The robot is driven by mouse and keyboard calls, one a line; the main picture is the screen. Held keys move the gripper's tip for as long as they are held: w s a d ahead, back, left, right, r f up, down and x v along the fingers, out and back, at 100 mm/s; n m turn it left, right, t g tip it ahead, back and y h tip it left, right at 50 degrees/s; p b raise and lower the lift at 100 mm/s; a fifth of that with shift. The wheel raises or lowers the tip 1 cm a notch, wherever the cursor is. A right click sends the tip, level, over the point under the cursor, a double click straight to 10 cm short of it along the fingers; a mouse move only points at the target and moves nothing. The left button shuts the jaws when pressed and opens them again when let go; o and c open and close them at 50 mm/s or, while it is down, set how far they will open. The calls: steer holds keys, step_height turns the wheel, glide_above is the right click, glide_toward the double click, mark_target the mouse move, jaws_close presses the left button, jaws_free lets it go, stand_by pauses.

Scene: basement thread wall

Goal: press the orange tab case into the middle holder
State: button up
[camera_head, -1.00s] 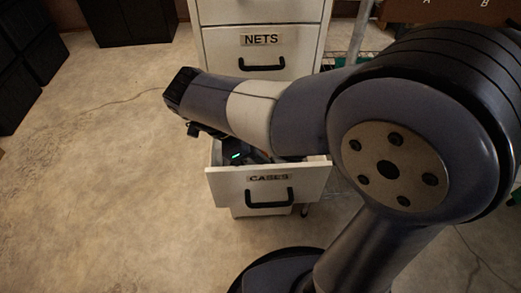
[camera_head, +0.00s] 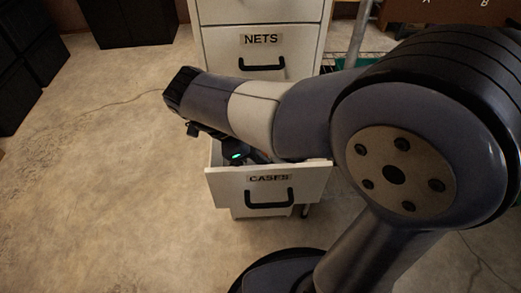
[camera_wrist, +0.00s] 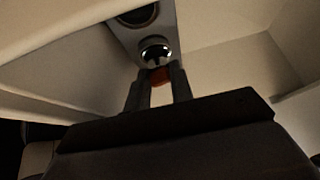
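In the wrist view my gripper (camera_wrist: 160,82) points down into a pale drawer. In the head view my arm covers most of the drawer's inside, and my gripper is mostly hidden there. No middle holder is recognisable.
The drawer marked CASES (camera_head: 225,187) is pulled out from the pale cabinet (camera_head: 222,38). Above it the NETS drawer (camera_head: 290,58) is shut. Drawer walls (camera_wrist: 225,65) rise around my gripper. The floor (camera_head: 95,190) at left is clear. Dark boxes stand behind at left.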

steer(key=o, duration=0.5)
steer(key=shift+s+d+f, duration=0.1)
steer(key=shift+s+f, duration=0.05)
steer(key=shift+f, duration=0.35)
steer(key=shift+s+d+f, duration=0.1)
steer(key=shift+f, duration=0.35)
steer(key=shift+o, duration=0.2)
steer(key=p+v, duration=0.4)
steer(key=v, duration=0.8)
steer(key=shift+w+r, duration=0.3)
steer(key=shift+r, duration=0.15)
steer(key=shift+d, duration=0.15)
steer(key=b+x, duration=0.3)
steer(key=x, duration=0.7)
steer(key=shift+f, duration=0.45)
steer(key=shift+s, duration=0.1)
